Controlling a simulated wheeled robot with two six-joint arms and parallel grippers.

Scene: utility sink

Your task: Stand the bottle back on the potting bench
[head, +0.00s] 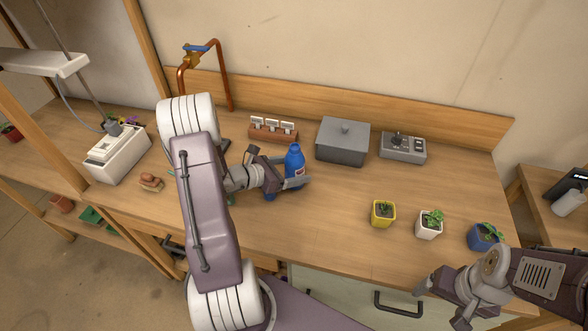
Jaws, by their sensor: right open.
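The blue bottle (294,162) stands roughly upright over the potting bench (340,210), left of the grey box. My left gripper (291,174) is around the bottle's body, with one finger on each side, and looks shut on it. The gripper hides the bottle's lower part, so I cannot tell whether its base touches the bench. My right gripper (437,298) is open and empty at the lower right, by the bench's front edge.
A grey lidded box (342,141), a grey control box (403,147) and a label holder (273,129) stand along the back. Yellow (383,214), white (428,229) and blue (482,238) plant pots stand front right. The bench middle is clear.

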